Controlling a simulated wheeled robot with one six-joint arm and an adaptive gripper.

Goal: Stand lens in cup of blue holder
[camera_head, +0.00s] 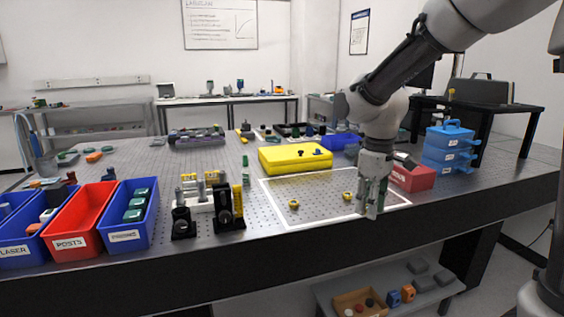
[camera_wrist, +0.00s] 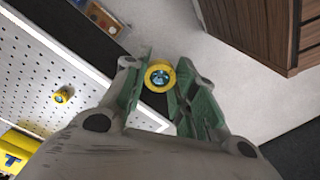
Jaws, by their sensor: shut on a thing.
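My gripper (camera_head: 371,210) is over the front right of the white-outlined area of the perforated table. In the wrist view, my gripper (camera_wrist: 158,82) is shut on a yellow-rimmed lens (camera_wrist: 160,75), which sits between the green fingertips with its bluish glass showing. In the head view the fingers hide the held lens. Two other small yellow-rimmed pieces, one at left (camera_head: 293,204) and one nearer my gripper (camera_head: 347,196), rest on the outlined area. One also shows in the wrist view (camera_wrist: 62,96). I cannot tell which thing is the blue holder.
A yellow case (camera_head: 295,158) lies behind the outlined area. A red bin (camera_head: 412,178) and stacked blue boxes (camera_head: 447,148) stand to the right. Black mounts (camera_head: 182,222) and labelled bins (camera_head: 80,220) are at left. The table's front edge is close to my gripper.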

